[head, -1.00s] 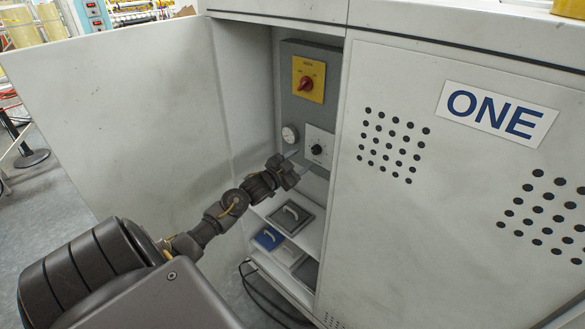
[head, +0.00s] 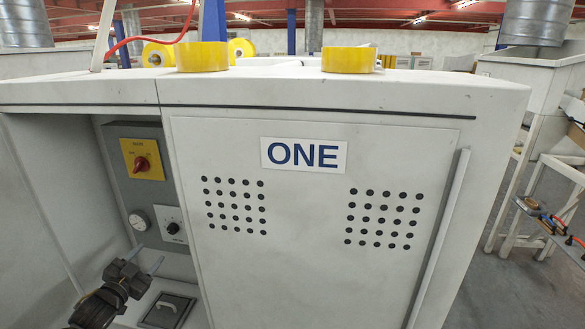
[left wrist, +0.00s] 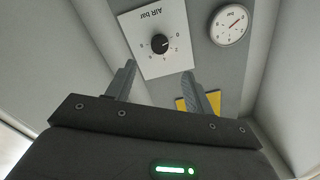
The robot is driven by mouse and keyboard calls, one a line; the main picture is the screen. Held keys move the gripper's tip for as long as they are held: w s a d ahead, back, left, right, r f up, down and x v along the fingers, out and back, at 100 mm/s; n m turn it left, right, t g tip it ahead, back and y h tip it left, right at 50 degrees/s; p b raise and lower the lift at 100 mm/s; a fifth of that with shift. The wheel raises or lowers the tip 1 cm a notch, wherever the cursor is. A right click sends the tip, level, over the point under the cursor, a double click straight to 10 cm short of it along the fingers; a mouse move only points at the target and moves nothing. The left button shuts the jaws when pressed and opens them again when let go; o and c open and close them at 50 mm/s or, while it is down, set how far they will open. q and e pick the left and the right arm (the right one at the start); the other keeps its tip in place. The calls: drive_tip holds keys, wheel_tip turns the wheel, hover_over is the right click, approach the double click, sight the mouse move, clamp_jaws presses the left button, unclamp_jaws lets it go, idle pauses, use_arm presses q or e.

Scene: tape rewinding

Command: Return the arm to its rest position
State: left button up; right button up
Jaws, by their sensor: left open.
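My left gripper (head: 146,259) is at the lower left of the head view, inside the open compartment of the cabinet marked ONE. Its fingers are open with nothing between them. They point toward a black knob (head: 172,228) on a white plate, just short of it and apart from it. In the left wrist view the open fingers (left wrist: 160,84) stand below the plate marked AIR bar (left wrist: 149,27) and its black knob (left wrist: 159,43). My right gripper is in neither view.
A red switch on a yellow plate (head: 142,160) and a round gauge (head: 139,220) sit above the gripper. A grey handled panel (head: 166,310) lies below it. The closed door with the ONE label (head: 303,155) borders the compartment on the right. Yellow tape rolls (head: 349,59) stand on top.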

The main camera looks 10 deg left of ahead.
use_arm(q)
drive_tip(key=s+a+f+n+g+y, duration=0.1)
drive_tip(key=s+a+f+g, duration=0.1)
drive_tip(key=f, duration=0.7)
drive_tip(key=s+a+f+n+g+y, duration=0.1)
drive_tip(key=a+f+g, duration=0.1)
drive_tip(key=f, duration=0.7)
drive_tip(key=s+d+f+g, duration=0.2)
drive_tip(key=s+f, duration=0.3)
drive_tip(key=f, duration=0.3)
drive_tip(key=s+d+f+n+g, duration=0.1)
drive_tip(key=s+d+f+g, duration=0.1)
drive_tip(key=s+f, duration=0.35)
drive_tip(key=s+d+f+g, duration=0.2)
drive_tip(key=s+f, duration=0.2)
drive_tip(key=f, duration=0.5)
drive_tip(key=s+d+f+g+h, duration=0.1)
drive_tip(key=s+d+f+g, duration=0.1)
drive_tip(key=s+d+f, duration=0.65)
drive_tip(key=s+d+f+g, duration=0.25)
drive_tip(key=s+f, duration=0.35)
drive_tip(key=s, duration=0.6)
drive_tip(key=s+d+f+g+h, duration=0.1)
drive_tip(key=s+d+f+g, duration=0.1)
drive_tip(key=s+d, duration=0.9)
drive_tip(key=shift+s+d+f, duration=0.35)
drive_tip(key=shift+s+f, duration=0.35)
drive_tip(key=shift+s, duration=0.35)
